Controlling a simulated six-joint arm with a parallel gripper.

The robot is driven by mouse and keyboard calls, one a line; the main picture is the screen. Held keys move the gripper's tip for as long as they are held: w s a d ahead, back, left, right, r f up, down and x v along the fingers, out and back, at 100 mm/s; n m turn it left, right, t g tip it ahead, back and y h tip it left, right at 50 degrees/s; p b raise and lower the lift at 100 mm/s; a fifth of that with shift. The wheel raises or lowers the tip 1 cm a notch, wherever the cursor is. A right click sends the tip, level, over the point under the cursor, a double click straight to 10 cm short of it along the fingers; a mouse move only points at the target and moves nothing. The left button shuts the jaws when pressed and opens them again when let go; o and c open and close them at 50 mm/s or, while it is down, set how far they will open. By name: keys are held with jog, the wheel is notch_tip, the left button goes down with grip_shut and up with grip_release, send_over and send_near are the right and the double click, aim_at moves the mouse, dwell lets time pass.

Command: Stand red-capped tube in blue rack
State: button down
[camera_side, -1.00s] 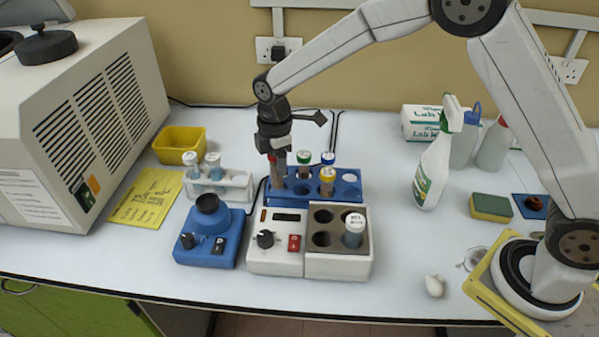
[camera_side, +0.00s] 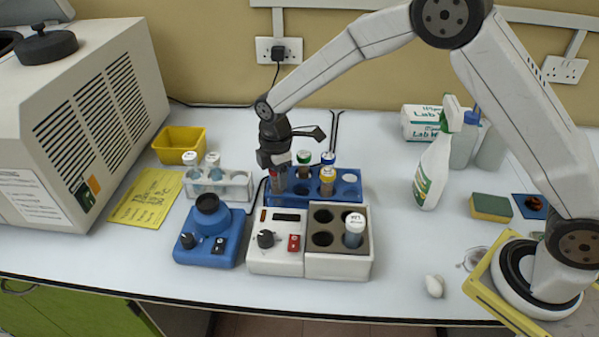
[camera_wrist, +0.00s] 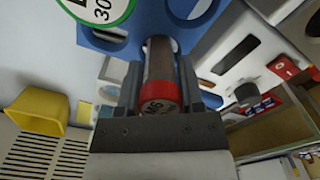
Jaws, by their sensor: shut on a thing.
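My gripper (camera_side: 277,168) is shut on the red-capped tube (camera_side: 280,185) at the left end of the blue rack (camera_side: 349,194). The wrist view shows the red cap (camera_wrist: 160,101) between my two fingers (camera_wrist: 159,88), with the grey tube body reaching to a hole of the rack (camera_wrist: 98,40).
A white block holder with a tube (camera_side: 354,226) and a white control unit (camera_side: 276,258) stand in front of the rack. A blue mixer (camera_side: 209,240) and a clear rack with two white-capped tubes (camera_side: 238,190) are at left. A spray bottle (camera_side: 434,165) stands at right.

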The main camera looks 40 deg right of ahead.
jog(key=shift+c, duration=0.7)
grip_release()
jog(key=shift+r, duration=0.1)
jog(key=shift+r, duration=3.8)
jog(key=shift+s+d+m, duration=0.35)
jog(key=shift+d+m, duration=0.05)
jog(key=shift+d, duration=0.05)
jog(key=s+d+m, duration=0.2)
jog(key=s, duration=0.1)
jog(key=s+d+m+t, duration=0.1)
jog(key=s+d+m, duration=0.4)
jog(key=s, duration=0.1)
jog(key=shift+s+d+m, duration=0.2)
jog(key=shift+m, duration=0.2)
jog(key=s+d+f+m+t, duration=0.1)
jog(key=s+d+f+m, duration=0.1)
jog(key=s+d+m, duration=0.2)
jog(key=s+m, duration=0.3)
jog(key=s, duration=0.4)
jog(key=shift+d+t, duration=0.2)
jog(key=shift+t, duration=0.1)
